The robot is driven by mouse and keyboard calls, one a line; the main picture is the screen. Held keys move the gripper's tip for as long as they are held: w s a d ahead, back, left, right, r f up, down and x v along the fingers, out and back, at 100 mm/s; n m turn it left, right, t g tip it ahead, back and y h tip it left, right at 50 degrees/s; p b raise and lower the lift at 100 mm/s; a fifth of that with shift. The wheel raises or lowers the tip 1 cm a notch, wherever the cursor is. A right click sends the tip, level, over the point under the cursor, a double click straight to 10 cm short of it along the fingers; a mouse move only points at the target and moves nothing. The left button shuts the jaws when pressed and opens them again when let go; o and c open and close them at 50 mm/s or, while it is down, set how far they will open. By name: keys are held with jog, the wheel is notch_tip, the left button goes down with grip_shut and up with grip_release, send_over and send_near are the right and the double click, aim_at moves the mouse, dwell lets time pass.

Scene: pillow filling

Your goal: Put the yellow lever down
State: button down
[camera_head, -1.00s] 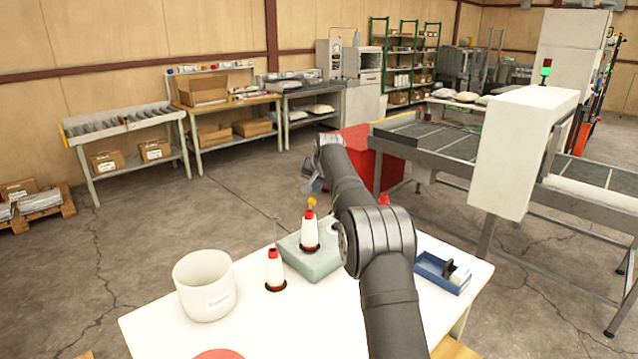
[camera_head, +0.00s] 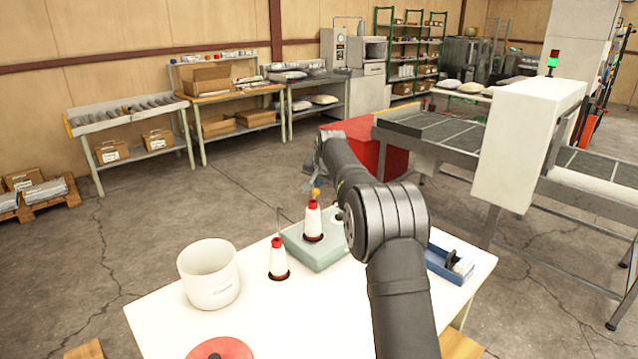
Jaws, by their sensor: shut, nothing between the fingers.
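A small yellow piece (camera_head: 316,192), which looks like the yellow lever, sits on top of a white bottle with a red cap (camera_head: 313,220). The bottle stands upright on a grey-green block (camera_head: 322,253) on the white table. My gripper (camera_head: 311,184) is at the far end of my arm, just above and slightly left of the yellow piece in the picture. It is small and partly hidden by my arm, but it is shut and empty. I cannot tell whether it touches the yellow piece.
A second red-capped bottle (camera_head: 278,260) stands left of the block. A white pot (camera_head: 209,275) is farther left, and a red disc (camera_head: 221,349) lies at the front. A blue tray (camera_head: 449,266) is right of my arm. The table's front middle is clear.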

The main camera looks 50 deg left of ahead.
jog(key=shift+d, duration=0.1)
jog(key=shift+d+y, duration=0.15)
jog(key=shift+y, duration=0.25)
